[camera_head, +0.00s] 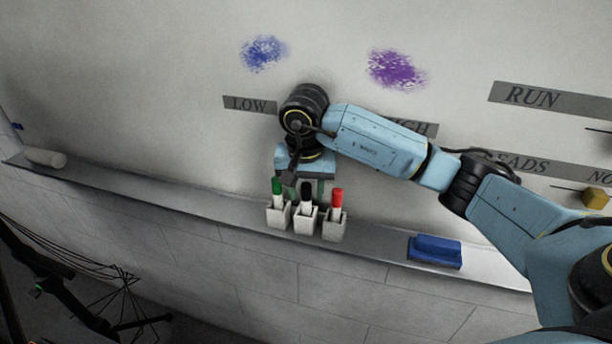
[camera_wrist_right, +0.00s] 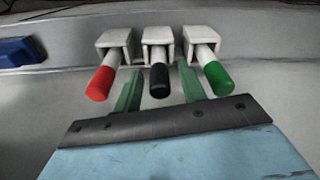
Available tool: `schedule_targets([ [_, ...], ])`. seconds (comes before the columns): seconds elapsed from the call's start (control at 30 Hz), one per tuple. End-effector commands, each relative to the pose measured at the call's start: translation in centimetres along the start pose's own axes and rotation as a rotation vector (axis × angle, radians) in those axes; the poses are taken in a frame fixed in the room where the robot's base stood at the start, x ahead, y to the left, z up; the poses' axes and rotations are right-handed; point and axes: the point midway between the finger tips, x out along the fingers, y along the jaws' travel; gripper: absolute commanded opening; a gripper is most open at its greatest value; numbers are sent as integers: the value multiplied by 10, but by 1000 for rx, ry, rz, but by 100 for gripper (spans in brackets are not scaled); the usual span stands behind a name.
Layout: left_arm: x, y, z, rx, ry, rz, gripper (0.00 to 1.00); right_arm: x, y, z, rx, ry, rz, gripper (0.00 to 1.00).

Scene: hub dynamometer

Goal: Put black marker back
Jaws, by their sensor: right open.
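The black marker (camera_head: 306,194) stands in the middle of three small white holders on the ledge, between the green marker (camera_head: 278,190) and the red marker (camera_head: 337,199). In the right wrist view the black marker (camera_wrist_right: 159,80) sits in the middle holder (camera_wrist_right: 158,37). My right gripper (camera_head: 306,187) is just above and behind the holders, and its green fingers (camera_wrist_right: 159,92) are apart on either side of the black marker. I cannot see them touching it. My left gripper is not in view.
A blue eraser (camera_head: 435,250) lies on the ledge (camera_head: 386,243) to the right, and a white cylinder (camera_head: 45,157) lies at its far left. Blue (camera_head: 264,53) and purple (camera_head: 397,69) scribbles mark the whiteboard (camera_head: 160,60).

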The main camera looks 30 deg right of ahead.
Motion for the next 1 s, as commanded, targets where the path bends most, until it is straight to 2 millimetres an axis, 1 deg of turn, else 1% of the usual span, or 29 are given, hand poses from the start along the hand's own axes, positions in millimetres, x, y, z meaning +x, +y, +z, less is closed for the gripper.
schedule_targets([
  [0.17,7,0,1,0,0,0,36,-30,-1,-1,-1,6,-5,41],
  [0.33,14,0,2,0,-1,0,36,-69,0,-1,0,6,-3,41],
  [0.4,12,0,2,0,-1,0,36,-83,0,-1,0,5,-3,41],
  [0.5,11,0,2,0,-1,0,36,-98,0,-1,0,5,-2,41],
  [0.6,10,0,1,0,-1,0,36,-108,0,-1,0,4,-1,41],
  [0.7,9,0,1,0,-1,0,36,-113,0,0,0,1,0,41],
  [1.0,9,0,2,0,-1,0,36,-115,0,0,1,0,0,41],
])
